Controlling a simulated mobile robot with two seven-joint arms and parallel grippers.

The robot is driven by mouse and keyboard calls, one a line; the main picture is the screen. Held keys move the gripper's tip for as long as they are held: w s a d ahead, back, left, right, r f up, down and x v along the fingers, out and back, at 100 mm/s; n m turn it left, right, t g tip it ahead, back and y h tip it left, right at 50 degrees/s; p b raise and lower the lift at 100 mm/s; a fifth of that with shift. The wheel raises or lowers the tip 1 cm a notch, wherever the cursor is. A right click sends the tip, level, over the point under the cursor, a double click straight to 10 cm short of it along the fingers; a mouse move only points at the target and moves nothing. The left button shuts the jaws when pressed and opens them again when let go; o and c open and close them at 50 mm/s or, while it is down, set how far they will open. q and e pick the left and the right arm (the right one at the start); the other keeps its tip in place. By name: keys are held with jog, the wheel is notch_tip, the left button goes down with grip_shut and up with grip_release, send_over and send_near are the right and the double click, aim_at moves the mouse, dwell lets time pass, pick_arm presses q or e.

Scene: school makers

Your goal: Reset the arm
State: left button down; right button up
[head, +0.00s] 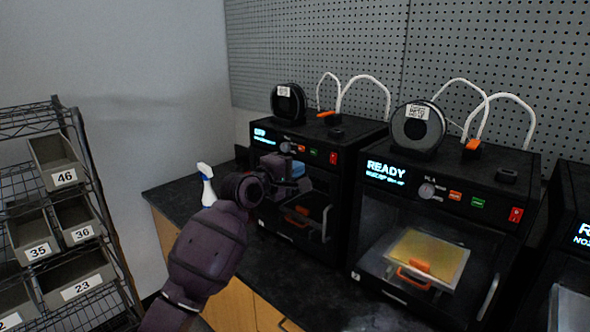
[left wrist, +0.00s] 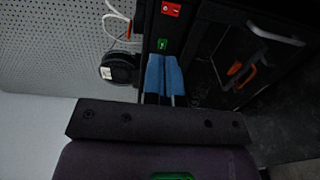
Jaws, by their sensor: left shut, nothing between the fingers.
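My left arm (head: 208,248) reaches up from the bottom of the head view towards the left 3D printer (head: 335,158). My left gripper (head: 298,169) is in front of that printer's upper front, near its control panel. In the left wrist view the two blue fingers (left wrist: 164,76) lie side by side, shut with nothing between them. The printer's front with a red switch (left wrist: 171,9) and a green button (left wrist: 162,44) shows just beyond them. I cannot tell whether the fingertips touch the printer. My right gripper is not in view.
A middle printer (head: 459,180) reads READY, with a plate with an orange handle (head: 413,275) inside. Another printer (head: 570,225) stands at the right edge. A white-blue spray bottle (head: 207,185) stands on the dark counter (head: 165,193). A wire rack (head: 95,205) with numbered bins is at left.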

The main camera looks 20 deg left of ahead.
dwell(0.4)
pick_arm(q)
jog(key=s+a+f+m+g+y, duration=0.1)
jog(key=s+f+m, duration=0.6)
jog(key=s+f, duration=1.2)
jog(key=s+a+f+m+g+y, duration=0.1)
jog(key=s+f+m+g+y, duration=0.2)
jog(key=s+f, duration=1.6)
jog(key=s+m+y, duration=0.1)
jog(key=m+y, duration=0.1)
jog(key=m, duration=0.3)
jog(key=shift+f+g, duration=0.2)
jog(key=shift+g, duration=0.2)
jog(key=shift+d, duration=0.1)
